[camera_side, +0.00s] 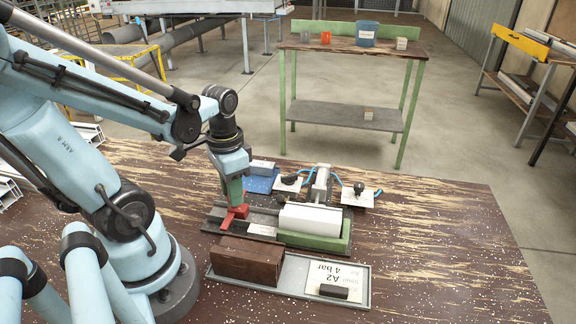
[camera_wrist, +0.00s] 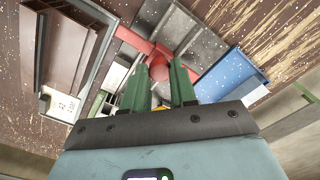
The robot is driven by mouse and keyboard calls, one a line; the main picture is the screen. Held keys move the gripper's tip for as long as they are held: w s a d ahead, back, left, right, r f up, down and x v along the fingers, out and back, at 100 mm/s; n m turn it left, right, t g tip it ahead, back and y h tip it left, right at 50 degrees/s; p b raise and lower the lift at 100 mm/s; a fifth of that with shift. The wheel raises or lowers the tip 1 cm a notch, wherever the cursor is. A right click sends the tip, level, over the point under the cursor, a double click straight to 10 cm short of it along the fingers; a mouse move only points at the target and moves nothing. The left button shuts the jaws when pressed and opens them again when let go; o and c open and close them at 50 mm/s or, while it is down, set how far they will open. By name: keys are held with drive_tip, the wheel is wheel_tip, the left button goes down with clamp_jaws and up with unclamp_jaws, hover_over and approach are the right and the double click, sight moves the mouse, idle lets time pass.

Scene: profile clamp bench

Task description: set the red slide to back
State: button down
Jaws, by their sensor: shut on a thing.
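The red slide (camera_side: 235,214) sits on a dark grey rail (camera_side: 215,212) at the left end of the clamp fixture. It also shows in the wrist view as a red bar with a rounded knob (camera_wrist: 160,68). My gripper (camera_side: 235,203) comes down from above with its green fingers shut on the red slide's knob. In the wrist view my gripper (camera_wrist: 160,82) has a finger on each side of the knob, which is partly hidden between them. To the right, a white profile (camera_side: 309,218) lies over the green clamp base (camera_side: 314,240).
A grey tray (camera_side: 365,285) in front holds a brown block (camera_side: 247,260), a card marked "A2 4 bar" (camera_side: 332,276) and a black block. Behind the fixture are a blue tray (camera_side: 259,184), a cylinder (camera_side: 321,184) and a black-knobbed lever (camera_side: 359,189). The bench's right side is clear.

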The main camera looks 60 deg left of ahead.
drive_tip(key=shift+s+a, duration=1.45)
drive_tip(key=c, duration=1.2)
unclamp_jaws()
drive_tip(key=shift+o, duration=0.2)
wheel_tip(320, 180, up, 12)
drive_tip(key=shift+w+d, duration=0.1)
drive_tip(key=w+d+f+t, duration=0.4)
drive_tip(key=w+d+t, duration=0.3)
drive_tip(key=w+d, duration=0.4)
drive_tip(key=shift+w+d, duration=0.25)
drive_tip(key=shift+w, duration=0.15)
